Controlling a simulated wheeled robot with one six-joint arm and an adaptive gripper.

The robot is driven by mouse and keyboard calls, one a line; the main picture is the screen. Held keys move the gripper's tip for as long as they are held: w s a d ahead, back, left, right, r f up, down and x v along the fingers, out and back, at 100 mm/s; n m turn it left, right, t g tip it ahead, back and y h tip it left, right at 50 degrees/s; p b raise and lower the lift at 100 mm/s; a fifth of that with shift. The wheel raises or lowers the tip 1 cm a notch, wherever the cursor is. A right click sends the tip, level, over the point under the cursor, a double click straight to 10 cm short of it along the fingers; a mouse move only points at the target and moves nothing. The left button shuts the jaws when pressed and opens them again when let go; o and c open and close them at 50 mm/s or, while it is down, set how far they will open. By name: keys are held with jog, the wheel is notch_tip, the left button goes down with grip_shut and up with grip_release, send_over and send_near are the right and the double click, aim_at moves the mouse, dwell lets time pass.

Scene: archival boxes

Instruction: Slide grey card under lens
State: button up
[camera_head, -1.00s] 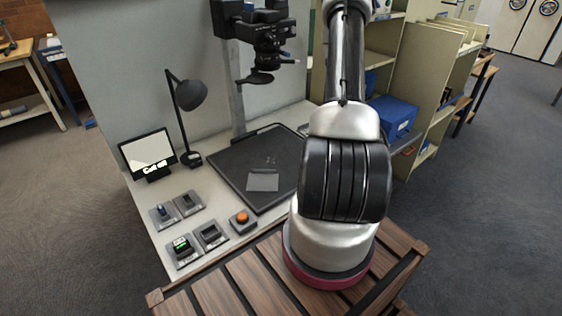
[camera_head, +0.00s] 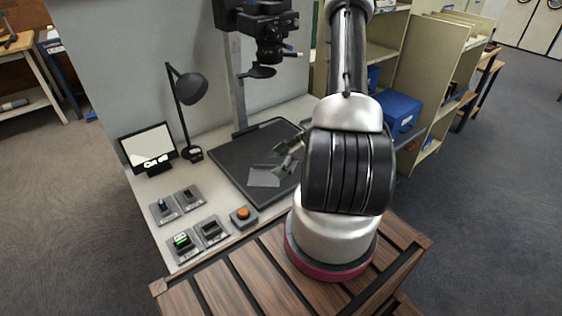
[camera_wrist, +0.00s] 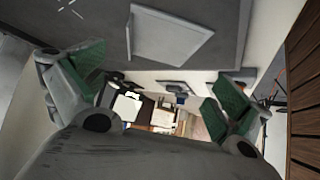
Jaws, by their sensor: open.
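The grey card (camera_head: 264,177) lies flat on the dark copy-stand board (camera_head: 228,163), towards its front. It also shows in the wrist view as a pale grey sheet (camera_wrist: 168,38) beyond the fingers. The lens (camera_head: 262,72) hangs on a column above the back of the board. My gripper (camera_head: 290,150) is at the right side of the board, close to the card, partly hidden behind my arm. In the wrist view my gripper (camera_wrist: 160,92) has its two green-padded fingers wide apart with nothing between them. I cannot tell whether a finger touches the card.
A desk lamp (camera_head: 188,90) and a small screen (camera_head: 148,148) stand left of the board. Several switch boxes and an orange button (camera_head: 243,214) sit at the front left. A blue box (camera_head: 402,112) is on the right, by the shelves (camera_head: 425,75).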

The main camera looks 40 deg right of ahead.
aim_at(260, 177)
jog(key=x, duration=0.6)
jog(key=shift+w+a+f, duration=0.15)
jog(key=shift+a+f, duration=0.05)
jog(key=shift+f, duration=0.05)
jog(key=shift+c, duration=0.2)
jog(key=c, duration=0.9)
jog(key=shift+c, duration=0.2)
